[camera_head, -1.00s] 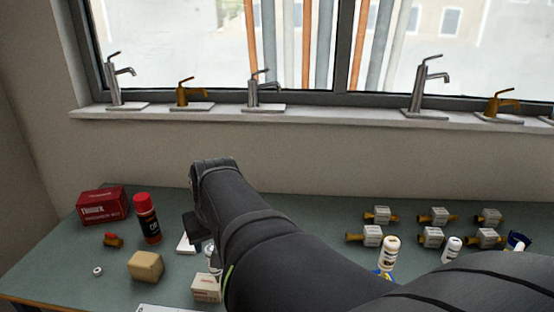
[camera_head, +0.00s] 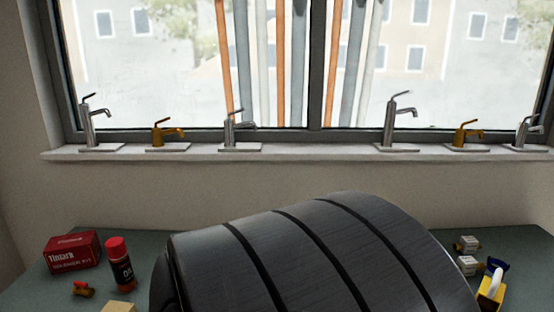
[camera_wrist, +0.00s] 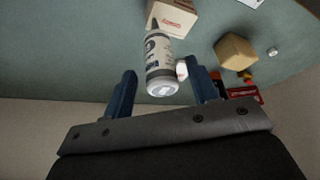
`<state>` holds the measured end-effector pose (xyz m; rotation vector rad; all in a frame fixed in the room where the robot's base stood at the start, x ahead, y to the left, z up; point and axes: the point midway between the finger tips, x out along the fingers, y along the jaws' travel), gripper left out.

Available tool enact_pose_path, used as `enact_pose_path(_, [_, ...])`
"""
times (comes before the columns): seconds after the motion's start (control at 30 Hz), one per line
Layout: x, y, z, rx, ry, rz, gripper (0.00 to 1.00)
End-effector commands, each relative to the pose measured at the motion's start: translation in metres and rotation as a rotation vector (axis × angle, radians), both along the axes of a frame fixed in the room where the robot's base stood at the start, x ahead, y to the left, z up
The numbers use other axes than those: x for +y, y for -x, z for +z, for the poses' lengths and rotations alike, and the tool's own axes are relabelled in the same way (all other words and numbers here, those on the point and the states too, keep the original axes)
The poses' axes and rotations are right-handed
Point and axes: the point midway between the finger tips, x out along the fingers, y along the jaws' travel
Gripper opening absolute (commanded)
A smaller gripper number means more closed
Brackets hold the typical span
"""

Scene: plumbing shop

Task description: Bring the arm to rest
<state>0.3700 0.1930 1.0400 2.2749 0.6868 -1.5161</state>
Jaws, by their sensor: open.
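My gripper (camera_wrist: 160,98) shows in the wrist view with its two blue fingers apart. It is open, with nothing held between the fingers. A white and grey bottle (camera_wrist: 160,62) appears beyond the gap between the fingertips; I cannot tell how far off it is. In the head view my dark arm fills the lower middle and hides the gripper and most of the bench.
The bench (camera_head: 30,290) holds a red box (camera_head: 72,250), a red-capped bottle (camera_head: 120,265) and a small brass valve (camera_head: 82,289) at left. White-labelled fittings (camera_head: 467,254) and a yellow item (camera_head: 491,288) stand at right. Taps line the sill (camera_head: 310,150).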

Motion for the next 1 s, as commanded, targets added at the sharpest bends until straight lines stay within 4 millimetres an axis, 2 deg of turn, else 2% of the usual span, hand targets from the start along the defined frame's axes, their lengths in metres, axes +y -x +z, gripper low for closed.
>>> enact_pose_path(0.2, [0.006,-0.009,-0.027,0.002,0.001,0.000,0.54])
enact_pose_path(0.47, [0.009,-0.013,-0.043,0.001,0.000,-0.001,0.54])
enact_pose_path(1.0, [0.008,-0.012,-0.032,-0.003,-0.002,0.000,0.54])
